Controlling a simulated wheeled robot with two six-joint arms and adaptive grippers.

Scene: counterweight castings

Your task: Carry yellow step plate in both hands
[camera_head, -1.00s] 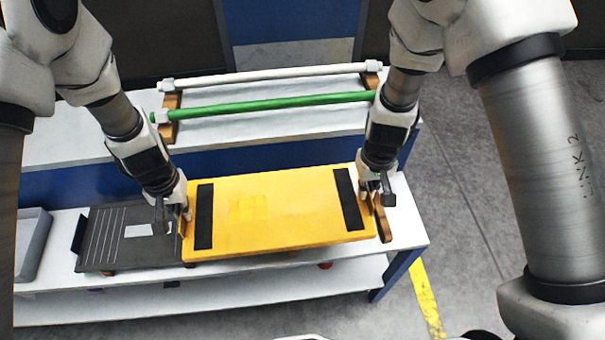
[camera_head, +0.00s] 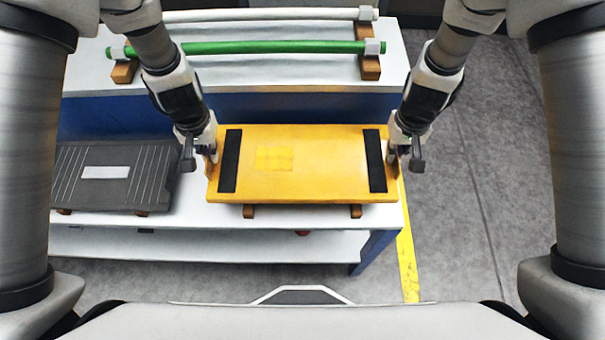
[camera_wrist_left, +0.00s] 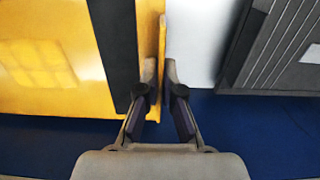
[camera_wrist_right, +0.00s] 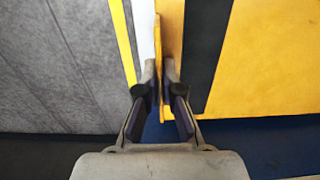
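The yellow step plate (camera_head: 310,170) lies flat and level in the head view, with a black strip near each end. Its front edge is above two wooden blocks (camera_head: 248,211); I cannot tell whether it touches them. My left gripper (camera_head: 212,155) is shut on the upright lip at the plate's left end; the left wrist view shows this lip (camera_wrist_left: 162,60) between the fingers. My right gripper (camera_head: 393,155) is shut on the lip at the right end, which also shows between the fingers in the right wrist view (camera_wrist_right: 157,60).
A dark grey ribbed panel (camera_head: 115,178) lies left of the plate, with a white gap between them. A green bar (camera_head: 250,48) and a white bar (camera_head: 250,15) rest on wooden supports behind. Grey floor (camera_head: 480,200) with a yellow line (camera_head: 408,262) is open at right.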

